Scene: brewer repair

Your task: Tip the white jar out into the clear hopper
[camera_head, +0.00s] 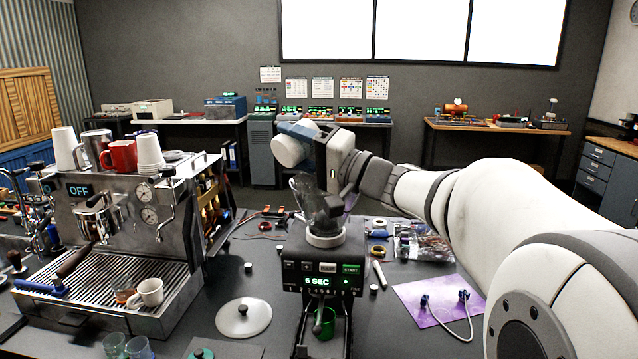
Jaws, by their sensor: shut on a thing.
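The white jar (288,152) is held up in the air, tilted, with its white round end facing left and toward me. My gripper (303,131) is shut on it from the right. The jar is above and slightly left of the clear hopper (316,200), apart from it. The hopper is a smoky see-through funnel on top of the grinder (322,264), whose display reads "5 SEC". What is inside the jar is hidden, and I cannot make out the hopper's contents.
An espresso machine (110,255) with cups on top stands at the left. A round clear lid (243,317) with a dark knob lies on the table left of the grinder. A purple mat (438,300) with a cable lies at the right. Tools and bags lie behind it.

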